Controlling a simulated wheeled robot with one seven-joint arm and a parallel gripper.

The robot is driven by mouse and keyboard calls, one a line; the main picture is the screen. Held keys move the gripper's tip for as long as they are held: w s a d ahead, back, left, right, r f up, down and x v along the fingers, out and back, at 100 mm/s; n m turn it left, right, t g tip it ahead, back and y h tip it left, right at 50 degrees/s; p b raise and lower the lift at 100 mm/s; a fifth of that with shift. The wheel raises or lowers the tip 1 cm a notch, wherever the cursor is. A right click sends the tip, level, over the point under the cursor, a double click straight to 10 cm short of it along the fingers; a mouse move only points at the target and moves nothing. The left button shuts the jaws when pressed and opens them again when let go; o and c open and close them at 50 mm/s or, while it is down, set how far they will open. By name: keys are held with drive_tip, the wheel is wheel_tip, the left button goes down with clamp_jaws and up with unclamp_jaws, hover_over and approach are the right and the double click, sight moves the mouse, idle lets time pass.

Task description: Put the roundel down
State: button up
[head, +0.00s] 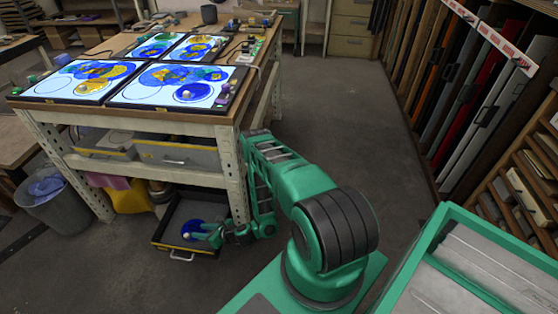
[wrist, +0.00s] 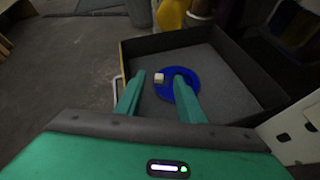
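The roundel (head: 193,229) is a deep blue disc with a small pale knob. It appears to lie flat on the grey floor of an open black drawer (head: 165,222) low under the workbench. In the wrist view the roundel (wrist: 166,92) is partly hidden by the right finger, and its knob (wrist: 159,78) shows between the fingertips with gaps on both sides. My gripper (wrist: 160,76) is open over the roundel, fingers apart and touching neither side of the knob as far as I can see. In the head view my gripper (head: 207,235) reaches into the drawer from the right.
The workbench (head: 133,115) stands above the drawer, its leg close to my arm. Lit panels with blue and yellow glass lie on top (head: 75,92). A yellow container (head: 132,197) and a grey bin (head: 50,197) stand left of the drawer. The right floor is clear.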

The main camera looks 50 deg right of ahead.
drive_tip(key=w+d+r+n+g+y, duration=0.1)
drive_tip(key=w+r+n+g, duration=0.15)
drive_tip(key=r+n, duration=0.5)
drive_tip(key=w+r+n+g+y, duration=0.1)
drive_tip(key=w+r+n+y, duration=0.3)
drive_tip(key=r, duration=0.6)
drive_tip(key=s+d+r+n+g+h, duration=0.2)
drive_tip(key=s+d+r+n, duration=0.25)
drive_tip(key=r, duration=0.45)
drive_tip(key=s+d+r+n+g+h, duration=0.1)
drive_tip(key=s+d+r+n+h, duration=0.3)
drive_tip(key=r, duration=0.5)
drive_tip(key=s+d+r+n+g+h, duration=0.1)
drive_tip(key=s+d+r+n+g, duration=0.15)
drive_tip(key=s+r+n, duration=0.4)
drive_tip(key=s+d+r, duration=0.1)
drive_tip(key=s+r, duration=0.5)
drive_tip(key=s, duration=0.3)
drive_tip(key=s+d+r+g+h, duration=0.1)
drive_tip(key=s+d+r, duration=0.1)
drive_tip(key=s+r, duration=0.4)
drive_tip(key=s+d+r+g+h, duration=0.1)
drive_tip(key=s+r, duration=0.5)
drive_tip(key=s, duration=0.8)
drive_tip(key=shift+d+n, duration=0.15)
drive_tip(key=shift+n, duration=0.3)
